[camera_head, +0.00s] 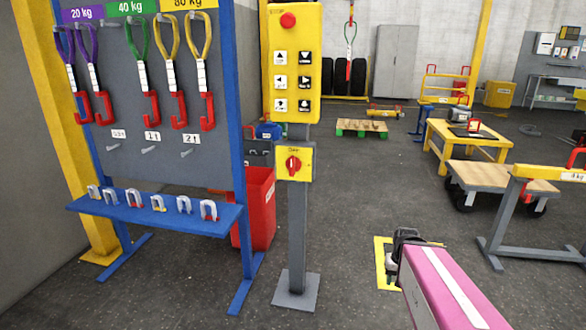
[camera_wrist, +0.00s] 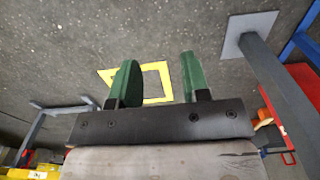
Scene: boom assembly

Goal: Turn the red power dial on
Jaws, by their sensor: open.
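The red power dial (camera_head: 293,165) sits on a yellow box (camera_head: 294,175) partway up a grey post (camera_head: 298,220). A larger yellow panel (camera_head: 297,60) with several arrow buttons and a red top button (camera_head: 288,20) is above it. My gripper (camera_head: 396,248) is low and to the right of the post in the head view, well apart from the dial. In the wrist view its two green fingers (camera_wrist: 156,80) are spread and empty, with bare floor between them. The dial does not show in the wrist view.
A blue rack (camera_head: 228,215) with hanging slings and shackles stands left of the post, with a red bin (camera_head: 258,208) behind. A yellow table (camera_head: 466,140), a wheeled cart (camera_head: 490,178) and a yellow-topped stand (camera_head: 545,171) are at right. The floor (camera_head: 365,200) beside the post is clear.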

